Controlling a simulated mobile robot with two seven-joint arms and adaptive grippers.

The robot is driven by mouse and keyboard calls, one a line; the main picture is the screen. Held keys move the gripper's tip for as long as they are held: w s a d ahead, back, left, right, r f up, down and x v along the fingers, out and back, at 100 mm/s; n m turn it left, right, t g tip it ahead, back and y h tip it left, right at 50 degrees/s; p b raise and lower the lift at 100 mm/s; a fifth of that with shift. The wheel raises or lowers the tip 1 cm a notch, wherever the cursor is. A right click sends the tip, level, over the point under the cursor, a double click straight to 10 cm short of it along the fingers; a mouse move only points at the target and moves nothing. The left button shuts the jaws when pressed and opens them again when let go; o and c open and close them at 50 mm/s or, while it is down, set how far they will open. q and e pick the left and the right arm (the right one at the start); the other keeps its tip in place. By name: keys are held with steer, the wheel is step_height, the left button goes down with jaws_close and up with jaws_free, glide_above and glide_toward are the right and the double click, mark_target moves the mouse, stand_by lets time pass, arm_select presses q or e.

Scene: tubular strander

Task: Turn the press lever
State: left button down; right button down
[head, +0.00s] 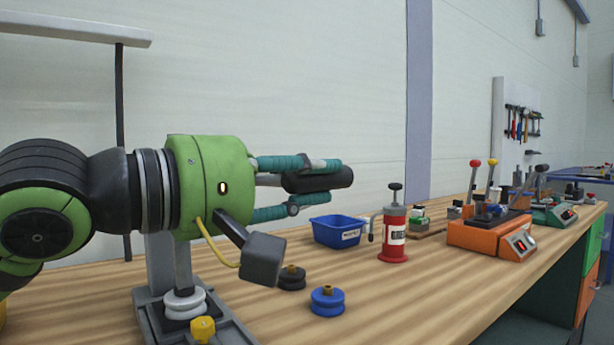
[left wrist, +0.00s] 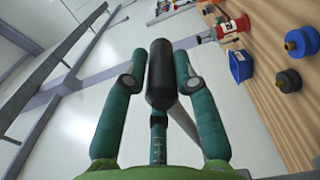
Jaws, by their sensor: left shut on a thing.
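My left gripper (head: 318,180), with a green body and teal fingers, is shut around the black cylindrical grip of the press lever (head: 335,178). In the left wrist view the black grip (left wrist: 161,75) lies between the teal fingers. The lever is roughly level and points right, high above the bench. The grey press (head: 157,252) stands below and behind the gripper. A white grooved wheel (head: 184,304) sits under its ram, on the press base. The gripper body hides the press top and the lever's root. My right gripper is not in view.
On the wooden bench (head: 430,272) are a black wheel (head: 291,280), a blue wheel (head: 327,302), a blue bin (head: 338,232) and a red canister (head: 393,240). An orange machine (head: 485,236) with levers stands farther right. The front middle of the bench is clear.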

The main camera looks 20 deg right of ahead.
arm_select(q)
steer(key=shift+s+d+f, duration=0.15)
steer(key=shift+f, duration=0.15)
steer(key=c, duration=1)
jaws_free()
steer(key=shift+c, duration=0.2)
steer(key=shift+r, duration=0.1)
steer(key=v, duration=0.7)
steer(key=shift+a+r, duration=0.1)
steer(key=shift+a, duration=0.15)
